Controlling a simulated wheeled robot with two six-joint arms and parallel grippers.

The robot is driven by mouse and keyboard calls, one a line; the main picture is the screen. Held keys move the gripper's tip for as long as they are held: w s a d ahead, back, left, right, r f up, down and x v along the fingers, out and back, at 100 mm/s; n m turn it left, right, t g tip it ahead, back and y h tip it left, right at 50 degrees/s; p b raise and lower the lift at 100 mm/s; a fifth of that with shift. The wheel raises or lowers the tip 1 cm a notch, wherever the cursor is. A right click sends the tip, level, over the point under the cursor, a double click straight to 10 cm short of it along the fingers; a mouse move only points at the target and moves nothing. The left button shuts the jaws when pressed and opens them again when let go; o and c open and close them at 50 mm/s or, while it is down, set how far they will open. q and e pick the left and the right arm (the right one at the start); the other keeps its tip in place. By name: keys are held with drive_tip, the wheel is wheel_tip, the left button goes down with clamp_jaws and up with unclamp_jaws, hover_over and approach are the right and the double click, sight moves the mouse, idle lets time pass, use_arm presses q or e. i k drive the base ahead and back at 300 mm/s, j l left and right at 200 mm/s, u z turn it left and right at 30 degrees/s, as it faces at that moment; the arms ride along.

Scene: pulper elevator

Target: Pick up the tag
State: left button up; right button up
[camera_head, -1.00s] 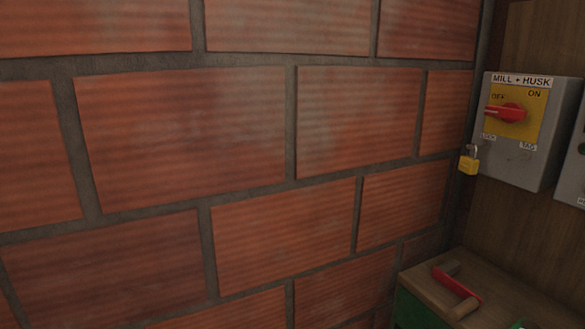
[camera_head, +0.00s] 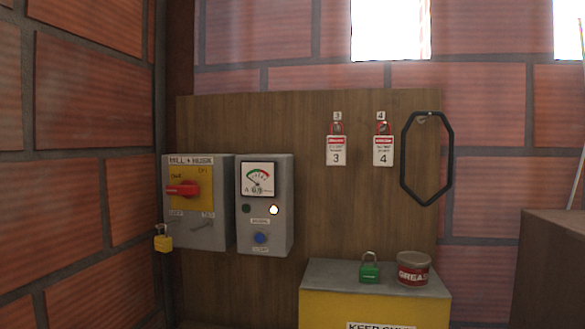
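Two red and white tags hang side by side on the wooden board (camera_head: 290,120). The left one is tag 3 (camera_head: 336,150), under a small label marked 3. The right one is tag 4 (camera_head: 383,150), under a small label marked 4. Each hangs from a red top piece. Neither of my grippers shows in the head view.
A switch box (camera_head: 197,235) with a red handle (camera_head: 182,190) and a yellow padlock (camera_head: 163,240) is at left, beside a meter box (camera_head: 264,220). A black belt loop (camera_head: 405,160) hangs right of the tags. A green padlock (camera_head: 370,272) and grease tin (camera_head: 413,270) stand on a yellow cabinet (camera_head: 340,307).

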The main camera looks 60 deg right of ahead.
sight(335, 145)
drive_tip(key=z, duration=0.45)
drive_tip(key=i+j+z, duration=0.1)
drive_tip(key=z, duration=0.8)
drive_tip(key=j+z, duration=0.15)
drive_tip(key=z, duration=0.3)
drive_tip(key=j+z, duration=0.1)
drive_tip(key=z, duration=0.35)
drive_tip(key=i+j, duration=0.05)
